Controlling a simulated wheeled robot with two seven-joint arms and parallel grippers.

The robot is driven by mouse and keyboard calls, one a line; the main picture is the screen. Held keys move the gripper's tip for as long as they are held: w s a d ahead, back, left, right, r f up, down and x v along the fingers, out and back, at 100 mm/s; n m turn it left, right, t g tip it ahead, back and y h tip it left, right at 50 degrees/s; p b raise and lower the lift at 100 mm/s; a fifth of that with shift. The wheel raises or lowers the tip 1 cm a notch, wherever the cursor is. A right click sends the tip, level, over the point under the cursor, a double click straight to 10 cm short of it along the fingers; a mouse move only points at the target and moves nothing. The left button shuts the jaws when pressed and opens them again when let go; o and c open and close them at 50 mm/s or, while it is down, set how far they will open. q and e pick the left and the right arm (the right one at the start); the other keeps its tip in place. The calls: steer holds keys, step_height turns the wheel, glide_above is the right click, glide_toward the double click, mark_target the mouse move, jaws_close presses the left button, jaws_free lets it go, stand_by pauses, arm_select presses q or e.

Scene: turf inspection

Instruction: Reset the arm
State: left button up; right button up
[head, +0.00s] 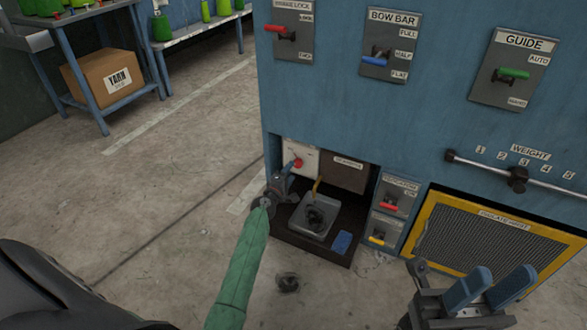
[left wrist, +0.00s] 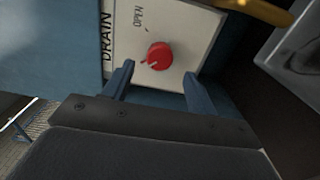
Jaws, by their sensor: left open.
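My left gripper (head: 283,180) is at the low recess in the blue machine (head: 350,115), in front of a white panel with a red knob (head: 297,163). In the left wrist view the red knob (left wrist: 159,56) sits on a plate marked DRAIN and OPEN. The open blue fingers (left wrist: 157,72) point at the plate, one on each side below the knob. I cannot tell whether they touch it. My right gripper (head: 507,285) is at the lower right, open and empty, in front of the yellow-framed mesh panel (head: 490,235).
A grey tray (head: 297,222) holding dark matter and a blue item (head: 342,242) lie in the recess. Levers (head: 383,55) and a weight bar (head: 515,178) stick out from the machine. The floor to the left is mostly clear.

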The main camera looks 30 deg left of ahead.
arm_select(q)
steer(key=shift+s, duration=0.75)
